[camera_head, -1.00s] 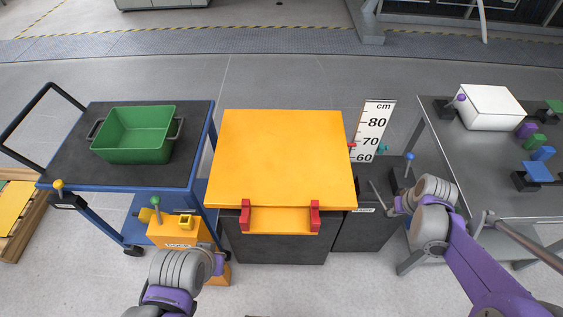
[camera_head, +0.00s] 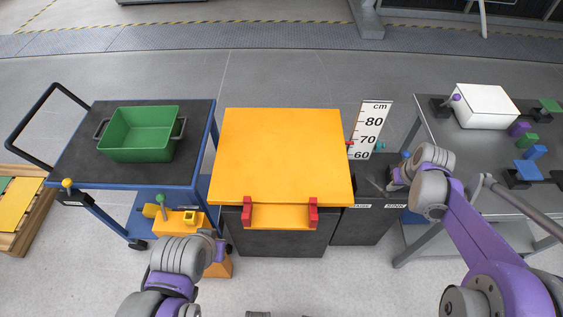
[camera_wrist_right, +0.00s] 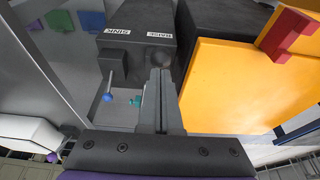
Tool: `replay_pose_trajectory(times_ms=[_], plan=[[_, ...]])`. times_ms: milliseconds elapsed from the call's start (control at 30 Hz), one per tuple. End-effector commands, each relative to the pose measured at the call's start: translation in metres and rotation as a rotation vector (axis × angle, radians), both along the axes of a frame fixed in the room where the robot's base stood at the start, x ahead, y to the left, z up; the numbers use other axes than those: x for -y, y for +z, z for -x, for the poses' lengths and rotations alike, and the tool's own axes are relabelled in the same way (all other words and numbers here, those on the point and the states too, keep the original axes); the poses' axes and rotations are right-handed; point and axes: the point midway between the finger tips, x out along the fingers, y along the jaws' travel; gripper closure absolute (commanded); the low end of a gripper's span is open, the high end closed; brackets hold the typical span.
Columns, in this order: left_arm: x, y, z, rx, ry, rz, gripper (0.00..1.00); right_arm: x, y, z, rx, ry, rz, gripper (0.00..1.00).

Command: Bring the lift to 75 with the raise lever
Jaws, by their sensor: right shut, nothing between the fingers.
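The lift's orange top (camera_head: 282,150) stands in the middle of the head view. Beside it, a cm scale (camera_head: 370,130) has a red pointer (camera_head: 349,143) a little below 70. There, a blue-knobbed lever (camera_wrist_right: 108,97) is on the SINK side. My right gripper (camera_wrist_right: 160,75) is shut and empty at the RAISE side of the box.
A blue cart (camera_head: 75,177) with a green bin (camera_head: 140,145) stands left. An orange machine (camera_head: 190,220) is beside it. A grey table (camera_head: 480,165) with a white box (camera_head: 486,106) and coloured blocks stands close to my right arm.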

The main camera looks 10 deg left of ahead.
Motion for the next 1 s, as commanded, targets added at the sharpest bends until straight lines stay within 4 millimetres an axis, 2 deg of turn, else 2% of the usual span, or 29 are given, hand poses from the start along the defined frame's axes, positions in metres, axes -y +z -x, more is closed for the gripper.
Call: replay_pose_trajectory(times_ms=[333,600,1000], plan=[[0.0000,-0.0005,0.0002,0.000,0.000,0.000,1.00,0.0002,-0.0007,0.0002,0.000,0.000,0.000,1.00],[0.0000,-0.0075,0.0014,-0.003,0.000,0.000,1.00,0.0001,-0.0089,0.0003,0.000,0.000,0.000,1.00],[0.0000,-0.0067,0.0012,-0.002,0.000,0.000,1.00,0.0001,-0.0080,0.0001,0.000,0.000,0.000,1.00]])
